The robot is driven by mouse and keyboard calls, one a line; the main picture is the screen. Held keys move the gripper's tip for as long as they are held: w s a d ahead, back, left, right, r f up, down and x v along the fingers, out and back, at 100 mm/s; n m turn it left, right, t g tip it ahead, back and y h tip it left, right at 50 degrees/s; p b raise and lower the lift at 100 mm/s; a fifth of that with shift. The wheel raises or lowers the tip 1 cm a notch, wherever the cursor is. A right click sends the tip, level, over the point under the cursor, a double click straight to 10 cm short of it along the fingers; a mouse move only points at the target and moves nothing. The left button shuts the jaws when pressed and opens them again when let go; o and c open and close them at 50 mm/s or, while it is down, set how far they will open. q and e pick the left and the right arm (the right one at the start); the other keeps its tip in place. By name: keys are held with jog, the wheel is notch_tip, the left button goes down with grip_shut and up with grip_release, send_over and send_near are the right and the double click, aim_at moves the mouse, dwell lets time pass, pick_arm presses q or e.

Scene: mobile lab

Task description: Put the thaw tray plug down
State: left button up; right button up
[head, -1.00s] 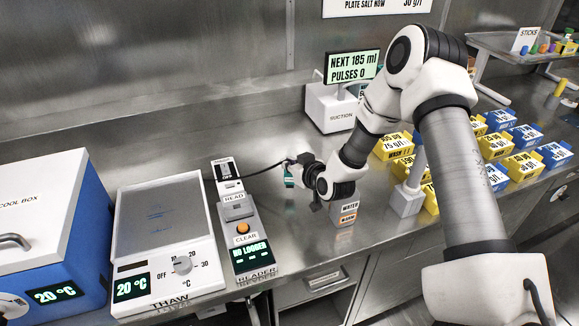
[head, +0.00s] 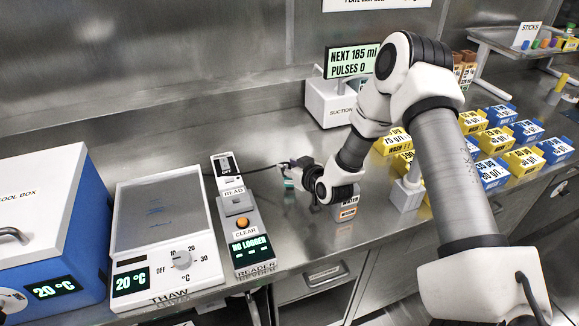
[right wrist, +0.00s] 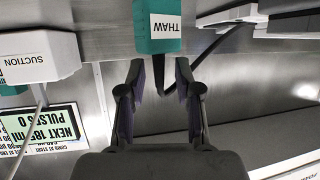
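The thaw tray plug (right wrist: 155,47) is a teal block with a white THAW label and a black cord. In the right wrist view it is beyond my fingertips, at the top edge and partly cut off. In the head view the plug (head: 289,184) shows as a small teal patch at the counter, just below my right gripper (head: 290,168). The right wrist view shows my right gripper (right wrist: 160,68) open, with nothing between its fingers. The plug's underside is hidden, so its contact with the counter is not clear. My left gripper is out of view.
The thaw tray (head: 158,215) and the reader (head: 239,222) stand left of the plug. A warm water block (head: 347,210) stands close on the right, with the suction unit (head: 330,107) behind. Yellow and blue boxes (head: 495,172) fill the right. Bare counter lies behind the reader.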

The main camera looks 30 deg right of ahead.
jog(key=shift+r, duration=0.25)
jog(key=shift+w+r+p, duration=0.1)
jog(key=shift+r+p, duration=0.55)
jog(key=shift+p, duration=0.15)
jog(key=shift+s+b, duration=0.4)
jog(key=shift+s, duration=0.4)
jog(key=v, duration=1)
jog(key=shift+s+p, duration=0.2)
jog(key=shift+p, duration=0.25)
jog(key=shift+r, duration=0.1)
